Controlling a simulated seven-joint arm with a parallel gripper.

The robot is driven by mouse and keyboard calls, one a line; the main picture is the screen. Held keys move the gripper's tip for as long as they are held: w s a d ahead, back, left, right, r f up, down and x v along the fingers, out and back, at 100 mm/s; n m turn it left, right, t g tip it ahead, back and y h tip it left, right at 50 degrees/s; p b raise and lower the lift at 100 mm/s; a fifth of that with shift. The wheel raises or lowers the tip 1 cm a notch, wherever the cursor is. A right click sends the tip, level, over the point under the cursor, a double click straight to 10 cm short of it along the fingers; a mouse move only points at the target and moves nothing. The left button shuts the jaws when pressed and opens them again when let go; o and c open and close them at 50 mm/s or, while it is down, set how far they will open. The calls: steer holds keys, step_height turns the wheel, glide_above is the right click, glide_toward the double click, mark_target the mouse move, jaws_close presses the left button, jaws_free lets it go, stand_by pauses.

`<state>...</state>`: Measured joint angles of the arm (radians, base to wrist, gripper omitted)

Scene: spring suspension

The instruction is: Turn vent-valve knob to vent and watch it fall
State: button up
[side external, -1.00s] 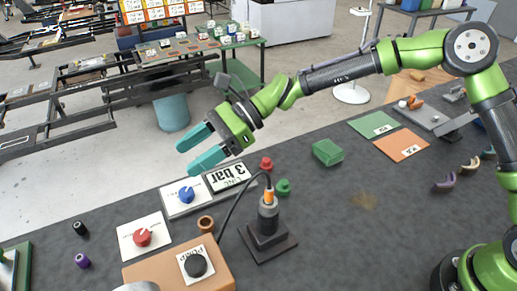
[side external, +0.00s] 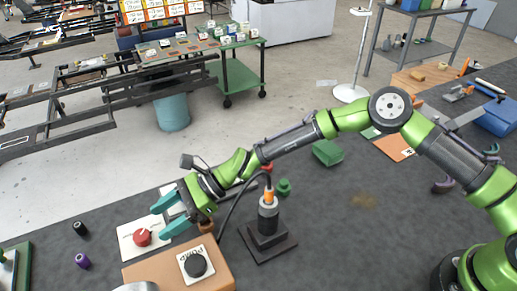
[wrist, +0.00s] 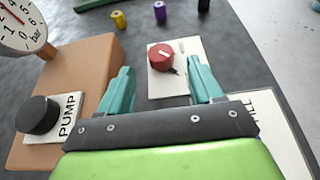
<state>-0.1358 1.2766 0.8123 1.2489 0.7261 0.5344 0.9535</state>
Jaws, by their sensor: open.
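In the wrist view the red knob (wrist: 161,57) lies ahead, between the lines of my two teal fingers. My gripper (side external: 158,221) is open and empty, its fingertips close to the knob's plate. I cannot tell how high the fingers are above the knob or whether they touch it. The blue knob is hidden behind my gripper in the side view.
A tan box with a black pump knob (side external: 196,265) stands near the gripper, with a dial gauge (wrist: 22,25) beside it. A black stand with a cable (side external: 267,232) is to the right. Small black (side external: 79,228) and purple (side external: 82,260) cylinders lie left of the red knob.

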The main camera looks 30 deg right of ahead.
mark_target(144, 233)
steer(key=x, duration=0.7)
steer(key=shift+a, duration=0.1)
steer(key=shift+c, duration=0.2)
